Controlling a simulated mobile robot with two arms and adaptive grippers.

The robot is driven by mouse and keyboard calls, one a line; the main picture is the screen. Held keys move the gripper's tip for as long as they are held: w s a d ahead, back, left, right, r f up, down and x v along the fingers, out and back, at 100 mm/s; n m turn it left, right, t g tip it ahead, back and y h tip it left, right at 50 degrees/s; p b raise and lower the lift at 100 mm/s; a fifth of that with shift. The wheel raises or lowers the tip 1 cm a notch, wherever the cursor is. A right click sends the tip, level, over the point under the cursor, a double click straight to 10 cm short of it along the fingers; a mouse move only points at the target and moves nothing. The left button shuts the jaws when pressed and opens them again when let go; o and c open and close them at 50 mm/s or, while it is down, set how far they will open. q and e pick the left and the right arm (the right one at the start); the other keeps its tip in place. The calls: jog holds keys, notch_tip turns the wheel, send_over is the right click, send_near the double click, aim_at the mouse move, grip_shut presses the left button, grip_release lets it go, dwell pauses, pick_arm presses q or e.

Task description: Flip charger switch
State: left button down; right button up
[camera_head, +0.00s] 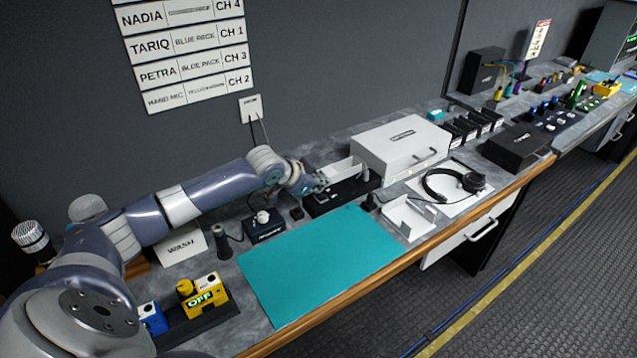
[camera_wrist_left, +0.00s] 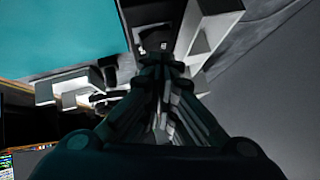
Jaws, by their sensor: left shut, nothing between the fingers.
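A black charger-like unit (camera_head: 345,195) with a pale upright part (camera_head: 345,169) sits on the grey counter behind the teal mat (camera_head: 318,264). My left gripper (camera_head: 319,182) is shut and empty at the left end of this unit, with its fingertips close to it. I cannot tell whether they touch. In the left wrist view the shut fingers (camera_wrist_left: 162,62) point at a small dark part (camera_wrist_left: 154,40) beside a pale box-like part (camera_wrist_left: 208,32). The charger switch and its position cannot be made out; the gripper covers that end. My right gripper is not in view.
A white case (camera_head: 400,146) stands right of the unit. A white open holder (camera_head: 408,217) and headphones (camera_head: 453,184) lie in front of it. The mat is clear.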

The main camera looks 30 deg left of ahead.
aim_at(320, 198)
pick_arm(q)
notch_tip(320, 198, up, 3)
jog(key=shift+s+d+r+p, duration=0.1)
jog(key=shift+d+p, duration=0.05)
jog(key=shift+p, duration=0.95)
jog(key=shift+s+a+b, duration=0.3)
jog(key=shift+s+b, duration=0.4)
jog(key=shift+b, duration=0.05)
jog(key=a+b+v, duration=0.1)
jog(key=v, duration=0.7)
jog(key=shift+w+r+b, duration=0.25)
jog(key=shift+r+b, duration=0.05)
jog(key=shift+r, duration=0.1)
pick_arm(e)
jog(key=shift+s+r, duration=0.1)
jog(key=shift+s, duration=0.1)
pick_arm(q)
jog(key=shift+d, duration=0.1)
